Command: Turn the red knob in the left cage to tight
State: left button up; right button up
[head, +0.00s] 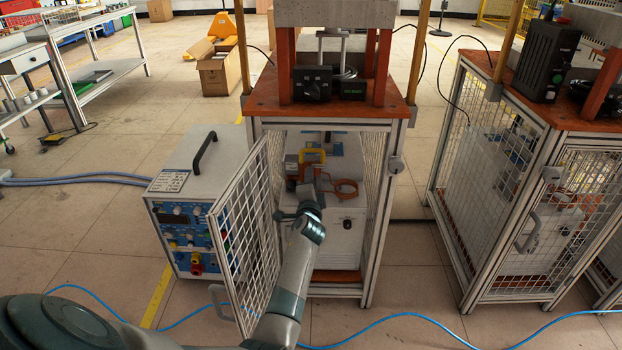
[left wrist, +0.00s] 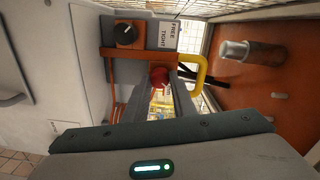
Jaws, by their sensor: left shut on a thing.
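The red knob (left wrist: 160,77) shows in the left wrist view, between the two fingertips of my left gripper (left wrist: 158,88). The gripper is shut on it. A white label (left wrist: 168,35) reading FREE and TIGHT is fixed beside the knob; I cannot tell which setting the knob is at. In the head view my left arm reaches through the open mesh door (head: 243,240) into the left cage (head: 375,235), with the left gripper (head: 308,188) at the machine inside. The knob is hidden there. My right gripper is not in view.
A black knob (left wrist: 126,34) sits beside the label, and a yellow handle (left wrist: 198,72) curves close to the fingers. An orange cable (head: 342,188) lies inside the cage. A blue-panelled unit (head: 185,228) stands left of the door. A second cage (head: 535,190) stands at right.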

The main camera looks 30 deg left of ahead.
pick_arm(q)
jog(key=shift+m, duration=0.6)
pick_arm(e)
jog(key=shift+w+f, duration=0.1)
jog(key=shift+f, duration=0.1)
pick_arm(q)
jog(key=o, duration=1.1)
jog(key=shift+c, duration=0.2)
jog(key=shift+s+d, duration=0.1)
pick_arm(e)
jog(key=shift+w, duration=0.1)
pick_arm(q)
jog(key=p+v, duration=0.3)
jog(key=v, duration=1.4)
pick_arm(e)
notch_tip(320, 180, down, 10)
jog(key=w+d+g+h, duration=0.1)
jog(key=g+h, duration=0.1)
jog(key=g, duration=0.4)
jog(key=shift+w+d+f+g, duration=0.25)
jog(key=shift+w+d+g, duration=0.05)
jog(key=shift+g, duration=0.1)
